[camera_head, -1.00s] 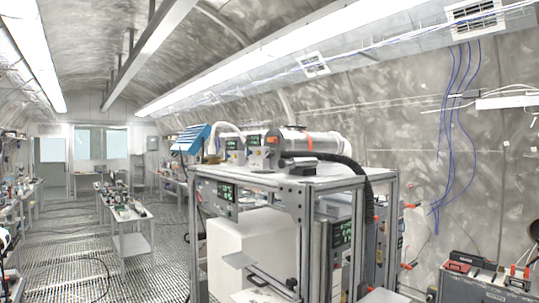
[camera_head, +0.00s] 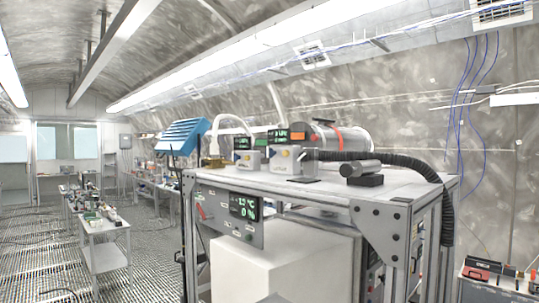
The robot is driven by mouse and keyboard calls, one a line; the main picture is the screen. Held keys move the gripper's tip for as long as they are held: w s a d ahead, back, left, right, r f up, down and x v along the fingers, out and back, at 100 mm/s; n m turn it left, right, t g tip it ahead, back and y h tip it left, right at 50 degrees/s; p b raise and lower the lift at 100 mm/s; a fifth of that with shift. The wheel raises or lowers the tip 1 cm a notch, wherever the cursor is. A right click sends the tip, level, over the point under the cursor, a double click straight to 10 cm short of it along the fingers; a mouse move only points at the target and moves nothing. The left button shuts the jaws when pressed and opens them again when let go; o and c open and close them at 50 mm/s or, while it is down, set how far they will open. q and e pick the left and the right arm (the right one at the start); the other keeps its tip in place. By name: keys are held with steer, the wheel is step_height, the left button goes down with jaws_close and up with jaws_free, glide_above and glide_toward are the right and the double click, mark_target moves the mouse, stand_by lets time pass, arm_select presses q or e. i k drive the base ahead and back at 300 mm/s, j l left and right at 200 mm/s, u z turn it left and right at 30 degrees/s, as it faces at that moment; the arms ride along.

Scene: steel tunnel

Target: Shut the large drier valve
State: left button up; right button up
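A metal-framed rig (camera_head: 315,185) stands close in front of me, right of centre. On its top is a large silver cylinder (camera_head: 345,145) with an orange-red band, which may be the drier. Two small grey boxes with green displays (camera_head: 290,158) stand before it. A black ribbed hose (camera_head: 400,164) runs from there over the right edge. A dark cylinder on a block (camera_head: 362,172) lies near the front right. A red lever (camera_head: 201,211) shows on the front panel (camera_head: 232,215). I cannot tell which part is the large drier valve. Neither gripper is in view.
A white box (camera_head: 275,262) fills the rig's lower bay. A blue-topped device (camera_head: 183,135) stands at the rig's left. A bench with tools (camera_head: 100,225) is farther left, with open grated floor (camera_head: 55,255) around it. A case with red parts (camera_head: 490,275) is at lower right.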

mark_target(271, 153)
steer(key=i+j, duration=0.45)
steer(key=j, duration=0.25)
steer(key=i+j+z, duration=0.1)
steer(key=i+j, duration=0.15)
steer(key=j, duration=0.15)
steer(key=i+j, duration=0.2)
steer(key=j, duration=0.15)
steer(key=i+j+z, duration=0.1)
steer(key=j, duration=0.3)
steer(key=i+j, duration=0.35)
